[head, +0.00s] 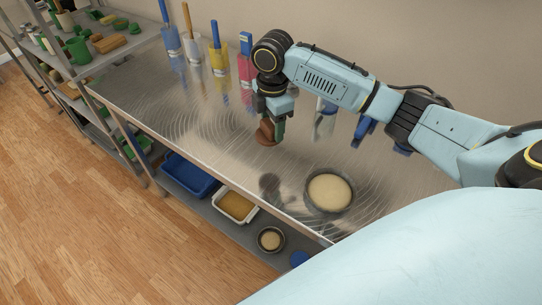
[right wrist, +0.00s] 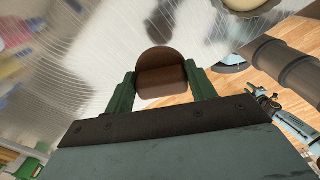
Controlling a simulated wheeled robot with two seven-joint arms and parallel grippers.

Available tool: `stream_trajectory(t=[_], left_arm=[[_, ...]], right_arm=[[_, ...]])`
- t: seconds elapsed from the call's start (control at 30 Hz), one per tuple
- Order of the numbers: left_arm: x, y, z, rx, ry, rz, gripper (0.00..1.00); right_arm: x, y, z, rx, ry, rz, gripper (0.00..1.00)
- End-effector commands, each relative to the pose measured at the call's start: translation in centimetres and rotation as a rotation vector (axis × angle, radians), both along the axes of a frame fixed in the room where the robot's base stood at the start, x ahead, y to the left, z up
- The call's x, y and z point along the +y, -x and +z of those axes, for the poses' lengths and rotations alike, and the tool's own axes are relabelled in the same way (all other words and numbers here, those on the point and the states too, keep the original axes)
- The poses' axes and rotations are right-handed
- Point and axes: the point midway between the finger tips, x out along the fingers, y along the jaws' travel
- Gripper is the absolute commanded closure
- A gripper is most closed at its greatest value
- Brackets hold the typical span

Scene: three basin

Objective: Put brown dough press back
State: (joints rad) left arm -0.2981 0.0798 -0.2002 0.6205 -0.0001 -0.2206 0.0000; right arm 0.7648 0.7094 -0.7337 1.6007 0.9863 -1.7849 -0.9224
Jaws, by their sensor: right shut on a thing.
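The brown dough press (head: 265,133) is in my right gripper, over the metal table in the head view. My right gripper (head: 276,122) is shut on it and points down. In the right wrist view the press (right wrist: 161,75) shows between the two green fingers of the gripper (right wrist: 161,84). Its round brown end faces away from the wrist. I cannot tell whether the press touches the table. A pan of pale dough (head: 329,191) stands on the table to the right of the press and nearer. My left gripper is not in view.
The metal table (head: 150,98) has free room left of the gripper. A lower shelf holds a blue basin (head: 188,174), a white basin (head: 236,206) and a bowl (head: 270,239). A crowded rack (head: 85,45) stands at left.

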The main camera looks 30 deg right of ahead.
Motion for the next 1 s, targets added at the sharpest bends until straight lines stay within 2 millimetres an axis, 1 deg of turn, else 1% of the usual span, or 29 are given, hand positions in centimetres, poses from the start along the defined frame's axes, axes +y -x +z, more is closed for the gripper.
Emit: stream_trajectory(t=[0.07, 0.13, 0.4, 0.67, 0.8, 0.9, 1.0], left_arm=[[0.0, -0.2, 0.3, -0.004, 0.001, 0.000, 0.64], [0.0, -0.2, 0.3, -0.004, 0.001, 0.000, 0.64], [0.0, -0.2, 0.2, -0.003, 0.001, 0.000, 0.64], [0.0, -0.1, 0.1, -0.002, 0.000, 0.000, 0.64], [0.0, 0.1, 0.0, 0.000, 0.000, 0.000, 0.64], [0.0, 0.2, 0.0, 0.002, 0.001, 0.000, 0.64], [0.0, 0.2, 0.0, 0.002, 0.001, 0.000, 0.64]], right_arm=[[-0.4, -0.1, 0.0, -0.001, 0.001, 0.044, 0.70], [-0.5, -0.1, -0.5, 0.001, 0.003, 0.067, 0.70], [-0.6, 0.0, -5.2, 0.004, 0.003, 0.078, 0.70], [-0.5, 0.0, -7.5, 0.002, 0.003, 0.078, 0.70], [-0.5, 0.0, -9.5, 0.003, 0.004, 0.077, 0.70], [-0.5, -0.1, -10.2, -0.001, 0.003, 0.077, 0.70], [-0.5, -0.1, -10.1, -0.001, 0.003, 0.078, 0.70]])
